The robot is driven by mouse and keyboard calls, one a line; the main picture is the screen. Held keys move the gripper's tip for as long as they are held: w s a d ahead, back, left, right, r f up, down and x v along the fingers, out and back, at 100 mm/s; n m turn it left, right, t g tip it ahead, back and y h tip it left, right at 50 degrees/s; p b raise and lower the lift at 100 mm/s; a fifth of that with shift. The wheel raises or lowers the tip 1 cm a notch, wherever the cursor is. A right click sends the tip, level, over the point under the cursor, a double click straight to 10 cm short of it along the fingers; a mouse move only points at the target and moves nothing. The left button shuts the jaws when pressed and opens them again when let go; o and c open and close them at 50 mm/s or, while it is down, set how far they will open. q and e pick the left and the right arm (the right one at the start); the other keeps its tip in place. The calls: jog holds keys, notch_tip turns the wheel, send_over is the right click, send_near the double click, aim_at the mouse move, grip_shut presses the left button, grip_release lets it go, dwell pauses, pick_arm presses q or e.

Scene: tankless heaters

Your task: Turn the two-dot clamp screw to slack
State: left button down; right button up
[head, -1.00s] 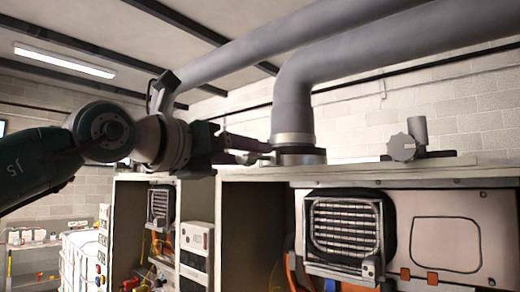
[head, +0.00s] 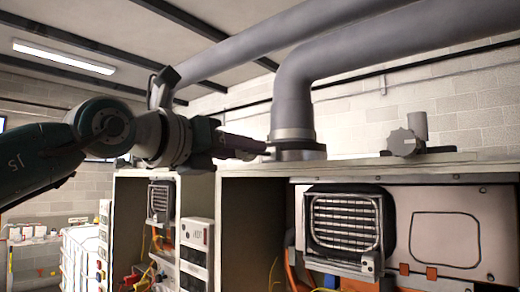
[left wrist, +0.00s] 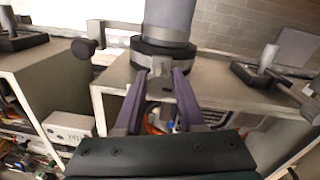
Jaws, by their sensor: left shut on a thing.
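A grey flue pipe (head: 293,95) rises from a heater cabinet top, with a light clamp band above a dark collar (head: 298,155) at its foot. The collar also shows in the left wrist view (left wrist: 163,50). My left gripper (head: 266,148) reaches in from the left beside this collar. In the left wrist view its purple-grey fingers (left wrist: 161,72) close in on a small dark screw piece (left wrist: 160,86) at the collar's near side. The fingers hide most of the screw. I cannot make out any dot marks. My right gripper is not in view.
A grey knob (head: 403,143) stands on the cabinet top to the right. The open cabinet (head: 245,172) holds a heater with a black grille (head: 345,223). A second heater (head: 161,202) is at the left. Overhead pipes run above.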

pick_arm(q)
jog(key=shift+f+n+b, duration=0.25)
jog(key=shift+n+b, duration=0.45)
jog(key=shift+b, duration=0.2)
jog(key=shift+r+n+b, duration=0.15)
jog(key=shift+n+b, duration=0.2)
jog(key=shift+n, duration=0.35)
jog(key=c, duration=0.6)
grip_release()
jog(key=shift+r, duration=0.1)
jog(key=shift+o, duration=0.5)
